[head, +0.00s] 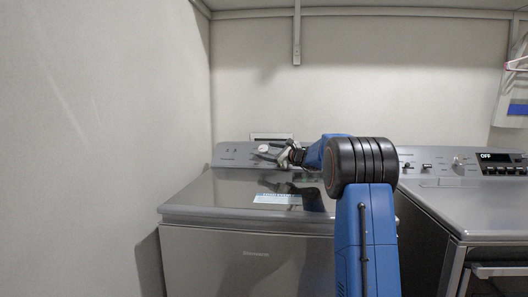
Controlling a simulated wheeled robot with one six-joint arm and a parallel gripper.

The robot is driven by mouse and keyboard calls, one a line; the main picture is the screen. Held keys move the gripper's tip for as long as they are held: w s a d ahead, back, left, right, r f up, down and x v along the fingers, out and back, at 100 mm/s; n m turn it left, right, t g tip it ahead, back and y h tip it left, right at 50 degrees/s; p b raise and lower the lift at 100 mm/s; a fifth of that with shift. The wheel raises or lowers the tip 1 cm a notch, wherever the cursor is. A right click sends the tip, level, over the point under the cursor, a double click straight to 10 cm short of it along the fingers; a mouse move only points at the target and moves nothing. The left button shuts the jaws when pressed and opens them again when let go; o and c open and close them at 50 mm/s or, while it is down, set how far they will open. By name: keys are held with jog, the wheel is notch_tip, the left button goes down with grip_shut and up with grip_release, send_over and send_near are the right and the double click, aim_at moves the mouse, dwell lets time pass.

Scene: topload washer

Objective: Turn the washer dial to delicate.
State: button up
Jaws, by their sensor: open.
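The topload washer (245,212) stands left of centre in the head view, with its lid closed. Its control panel (232,155) runs along the back of the top, with small marks too small to read. A pale round dial (263,149) shows on the panel just left of my gripper (272,153). My gripper is open, its fingers reaching left at the panel close to the dial. Whether the fingers touch the dial or lie around it cannot be told. The dial's pointer and the word delicate cannot be made out. My arm hides the panel's right part.
A second machine (465,196) with several knobs and a display (494,157) reading OFF stands at the right. A wall (100,140) rises close on the left. The washer lid's left part is clear.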

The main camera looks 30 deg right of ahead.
aim_at(264, 150)
jog(key=shift+x, duration=1.6)
jog(key=c, duration=1.1)
jog(key=shift+o, duration=0.2)
jog(key=shift+n+y, duration=0.3)
jog(key=shift+d+n+g+y, duration=0.1)
jog(key=shift+n+g+y, duration=0.6)
jog(key=shift+n+g, duration=0.2)
jog(key=shift+n+g+y, duration=1.1)
jog(key=shift+n+g, duration=0.9)
jog(key=shift+g, duration=0.1)
